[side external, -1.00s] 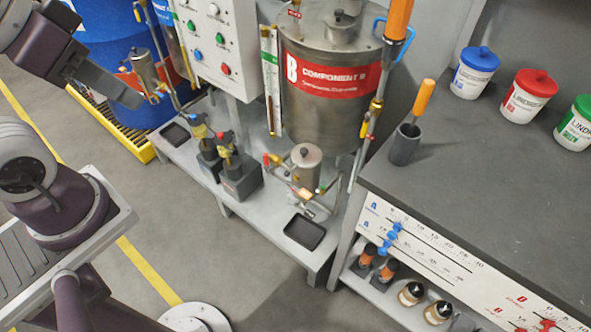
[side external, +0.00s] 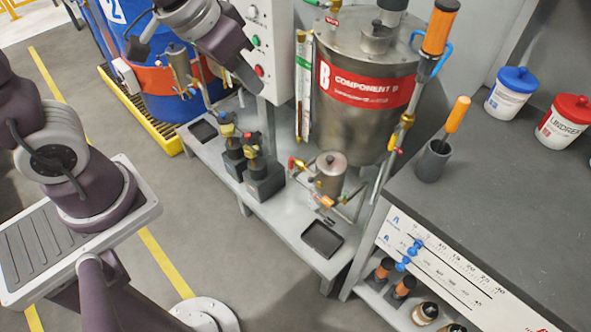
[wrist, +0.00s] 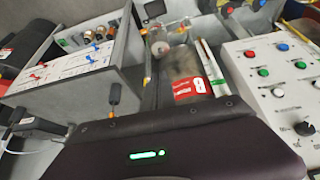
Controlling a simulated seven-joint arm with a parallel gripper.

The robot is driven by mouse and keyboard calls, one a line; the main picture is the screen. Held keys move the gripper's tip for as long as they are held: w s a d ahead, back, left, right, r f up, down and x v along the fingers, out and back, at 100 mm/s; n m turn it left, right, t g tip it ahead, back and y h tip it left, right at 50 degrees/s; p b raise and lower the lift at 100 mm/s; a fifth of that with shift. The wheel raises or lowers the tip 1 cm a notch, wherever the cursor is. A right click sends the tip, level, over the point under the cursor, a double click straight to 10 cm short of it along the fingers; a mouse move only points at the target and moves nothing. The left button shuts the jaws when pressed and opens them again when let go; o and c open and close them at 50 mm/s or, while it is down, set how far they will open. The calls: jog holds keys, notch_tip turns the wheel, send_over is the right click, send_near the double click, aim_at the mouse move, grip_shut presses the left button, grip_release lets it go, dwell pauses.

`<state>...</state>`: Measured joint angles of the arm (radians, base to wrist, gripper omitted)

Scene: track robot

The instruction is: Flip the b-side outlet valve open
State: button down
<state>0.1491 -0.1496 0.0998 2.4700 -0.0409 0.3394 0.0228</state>
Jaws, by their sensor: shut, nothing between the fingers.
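The steel Component B tank (side external: 345,115) with a red label stands behind the low grey bench. A small steel canister (side external: 330,176) sits in front of it, with pipes and small fittings. A red-handled fitting (side external: 296,163) is left of the canister, and yellow and red fittings (side external: 406,120) are on the pipe to the tank's right. I cannot tell which is the b-side outlet valve or its position. My gripper (side external: 243,72) is shut and empty, left of the tank by the control panel, apart from these fittings. The tank's red label also shows in the wrist view (wrist: 190,90).
The white control panel (side external: 266,50) with coloured buttons is close to my gripper. Two black pumps (side external: 262,178) and a black tray (side external: 322,238) are on the low bench. A grey workbench (side external: 500,190) with a cup and orange-handled tool (side external: 456,115) is at right.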

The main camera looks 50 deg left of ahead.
jog(key=w+f+m+y, duration=0.1)
jog(key=w+f, duration=0.3)
jog(key=f, duration=0.5)
jog(key=w+f, duration=0.5)
jog(key=f, duration=0.3)
notch_tip(320, 180, down, 17)
jog(key=s+a+m+t+y, duration=0.1)
jog(key=s+a+m, duration=0.1)
jog(key=m, duration=0.2)
jog(key=shift+y, duration=0.4)
jog(key=shift+r, duration=0.1)
send_near(290, 168)
jog(key=d+f, duration=0.4)
jog(key=w+a, duration=0.1)
jog(key=a, duration=0.1)
jog(key=w+a, duration=0.1)
jog(key=w, duration=0.1)
jog(key=shift+w+a+f, duration=0.25)
jog(key=shift+a+f, duration=0.1)
jog(key=shift+a, duration=0.05)
